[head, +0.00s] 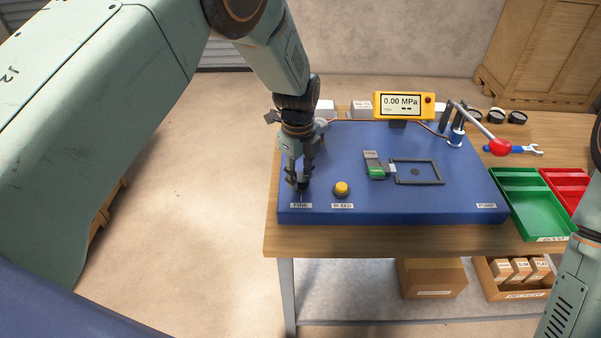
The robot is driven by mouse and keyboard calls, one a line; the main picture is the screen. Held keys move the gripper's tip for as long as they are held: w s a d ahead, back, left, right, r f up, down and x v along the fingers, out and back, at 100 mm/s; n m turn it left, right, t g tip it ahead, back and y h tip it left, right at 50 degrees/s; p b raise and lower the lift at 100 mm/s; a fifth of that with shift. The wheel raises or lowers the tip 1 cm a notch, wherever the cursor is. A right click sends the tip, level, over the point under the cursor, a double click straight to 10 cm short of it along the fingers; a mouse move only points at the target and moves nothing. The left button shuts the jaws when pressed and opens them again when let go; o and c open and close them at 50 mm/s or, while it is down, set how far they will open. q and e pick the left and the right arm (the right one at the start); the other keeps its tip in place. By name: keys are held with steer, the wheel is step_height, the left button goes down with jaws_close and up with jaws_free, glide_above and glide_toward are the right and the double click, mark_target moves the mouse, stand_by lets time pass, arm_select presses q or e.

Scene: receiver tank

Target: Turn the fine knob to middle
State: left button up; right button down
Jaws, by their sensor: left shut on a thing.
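My left gripper (301,183) points down at the front left corner of the blue panel (430,207), just behind the label "FINE". It is shut on the fine knob, which is dark and mostly hidden between the fingers. The knob's pointer and setting cannot be made out. My right gripper is not in view; only part of my right arm shows at the right edge.
A yellow button (342,189) stands close to the right of my left gripper. A gauge (403,104) reading 0.00 MPa, a red-tipped pump lever (498,146) and a green tray (533,207) are farther right. Open floor lies left of the table.

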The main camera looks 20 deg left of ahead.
arm_select(q)
steer(key=shift+r+n, duration=0.1)
steer(key=shift+n, duration=0.3)
